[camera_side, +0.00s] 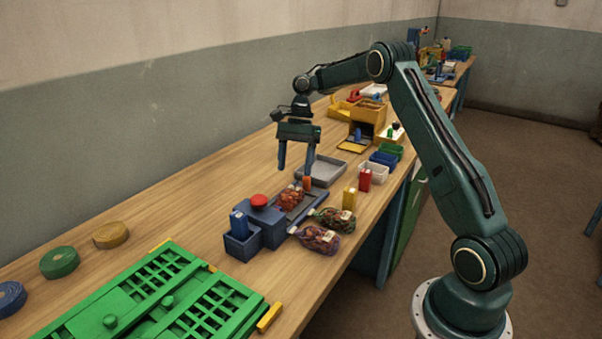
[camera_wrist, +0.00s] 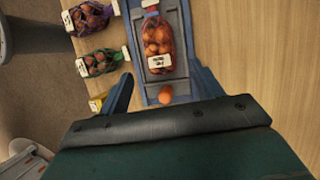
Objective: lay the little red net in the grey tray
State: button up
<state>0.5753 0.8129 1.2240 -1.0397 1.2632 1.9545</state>
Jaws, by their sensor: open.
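The little red net (camera_side: 290,199) is full of orange-brown round things and has a white label. It lies on a grey bed of a blue fixture, and it also shows in the wrist view (camera_wrist: 157,48). My gripper (camera_side: 294,177) is open and empty, pointing down above the far end of that bed. In the wrist view its fingers (camera_wrist: 162,80) stand apart on either side of the bed, just short of the net. The grey tray (camera_side: 344,166) stands behind the gripper in the side view and looks empty. I cannot make it out in the wrist view.
A green net (camera_side: 335,218) and a purple net (camera_side: 317,239) lie beside the fixture near the table edge. A small orange round piece (camera_wrist: 166,94) is at the bed's end. A blue box with a red knob (camera_side: 259,201) stands at the bed's near end. Bins crowd the tray's right.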

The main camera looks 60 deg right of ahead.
jog(key=s+a+r+n+t+h, duration=0.1)
jog(key=s+a+r+n+t, duration=0.1)
jog(key=s+a+r+n, duration=0.4)
jog(key=s+a+r+n+t+h, duration=0.1)
jog(key=s+a+r+n, duration=0.15)
jog(key=a+r, duration=0.65)
jog(key=s+a+f+n+t+h, duration=0.1)
jog(key=s+n, duration=0.8)
jog(key=s, duration=1.1)
jog(key=a+t+h, duration=0.1)
jog(key=a+t, duration=0.1)
jog(key=shift+s+t, duration=0.35)
jog(key=shift+t, duration=0.05)
jog(key=c, duration=0.3)
jog(key=shift+c, duration=0.2)
